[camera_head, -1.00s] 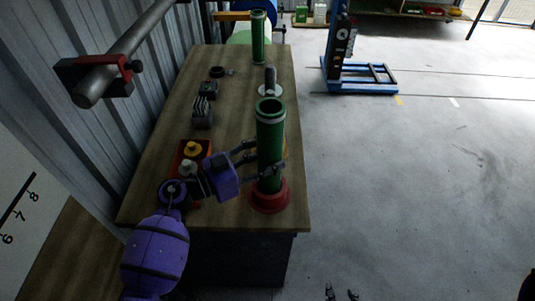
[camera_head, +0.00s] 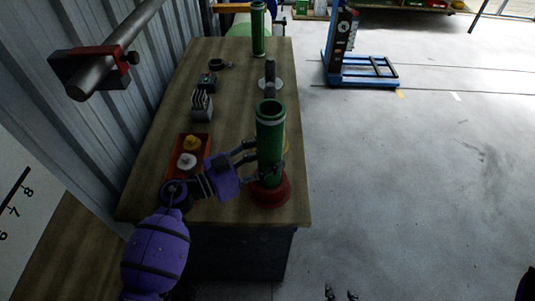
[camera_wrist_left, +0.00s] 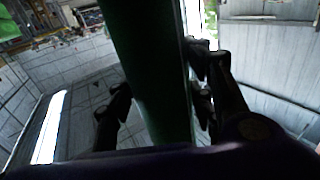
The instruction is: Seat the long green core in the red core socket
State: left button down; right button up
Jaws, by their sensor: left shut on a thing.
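The long green core (camera_head: 270,135) stands upright on the near right part of the bench. My left gripper (camera_head: 266,172) is shut around its lower part. In the left wrist view the core (camera_wrist_left: 150,70) runs between the fingers (camera_wrist_left: 160,105). The red core socket (camera_head: 271,194) is a round flanged base at the core's lower end. The core's foot overlaps the socket in the picture; I cannot tell how deep it sits. My right gripper (camera_head: 341,293) shows only as two separated fingertips at the bottom edge.
Another green core (camera_head: 258,30) stands at the bench's far end. A grey post on a round pale base (camera_head: 270,82) is behind the held core. A red tray (camera_head: 178,172) with yellow and white knobs lies left of my gripper. Small dark parts (camera_head: 202,106) line the bench's left side.

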pick_arm(q)
jog(key=c, duration=0.8)
grip_release()
jog(key=shift+o, duration=0.2)
pick_arm(e)
jog(key=shift+w, duration=0.15)
pick_arm(q)
jog(key=v, duration=1.2)
